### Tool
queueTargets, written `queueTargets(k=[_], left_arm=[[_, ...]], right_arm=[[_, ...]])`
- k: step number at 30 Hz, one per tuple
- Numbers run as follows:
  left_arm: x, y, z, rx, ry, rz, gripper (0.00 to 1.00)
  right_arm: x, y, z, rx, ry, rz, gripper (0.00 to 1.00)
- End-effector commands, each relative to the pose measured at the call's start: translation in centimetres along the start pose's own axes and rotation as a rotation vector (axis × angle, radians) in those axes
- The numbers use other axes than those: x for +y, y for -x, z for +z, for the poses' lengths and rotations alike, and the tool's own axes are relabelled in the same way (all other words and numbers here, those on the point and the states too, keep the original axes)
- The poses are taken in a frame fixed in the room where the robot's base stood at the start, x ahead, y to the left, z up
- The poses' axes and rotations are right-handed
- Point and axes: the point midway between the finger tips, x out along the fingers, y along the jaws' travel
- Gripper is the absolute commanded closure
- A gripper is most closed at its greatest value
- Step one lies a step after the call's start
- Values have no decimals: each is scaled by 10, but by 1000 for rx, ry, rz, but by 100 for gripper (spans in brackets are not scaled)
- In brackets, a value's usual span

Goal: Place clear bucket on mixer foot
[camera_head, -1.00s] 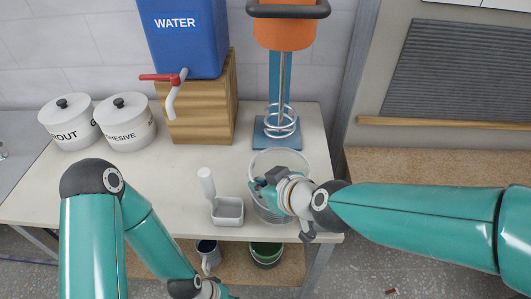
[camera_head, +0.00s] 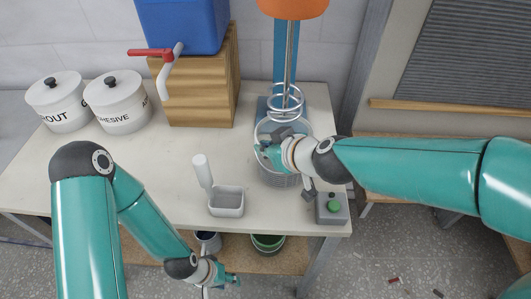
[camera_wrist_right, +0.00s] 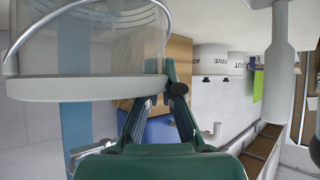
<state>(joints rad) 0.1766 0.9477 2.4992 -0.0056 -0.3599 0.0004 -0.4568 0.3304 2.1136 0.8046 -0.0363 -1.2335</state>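The clear bucket (camera_head: 279,181) is see-through, with a round rim, on or just above the bench in front of the mixer. The mixer foot (camera_head: 262,103) is a blue plate at the back, partly hidden behind the bucket.
The spiral whisk (camera_head: 287,102) hangs over the bucket's far rim. A grey box with a green button (camera_head: 333,207) sits right of the bucket. A small grey tray (camera_head: 227,203) is left. The blue water tank on wood (camera_head: 204,90) and white pots (camera_head: 116,105) stand behind.

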Motion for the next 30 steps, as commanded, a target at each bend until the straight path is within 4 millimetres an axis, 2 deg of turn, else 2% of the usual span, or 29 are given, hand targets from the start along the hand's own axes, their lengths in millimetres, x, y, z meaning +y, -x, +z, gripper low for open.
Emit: queueTargets(k=[1,12,18,30], left_arm=[[-2,-5,0,1,0,0,60],[-2,-5,-1,2,0,0,60],[-2,-4,-1,2,0,0,60],[0,0,-1,2,0,0,60]], right_arm=[[0,-3,1,6,4,3,100],[-1,-4,2,5,5,0,100],[-1,-4,3,0,2,-3,69],[-1,2,0,1,2,-1,69]])
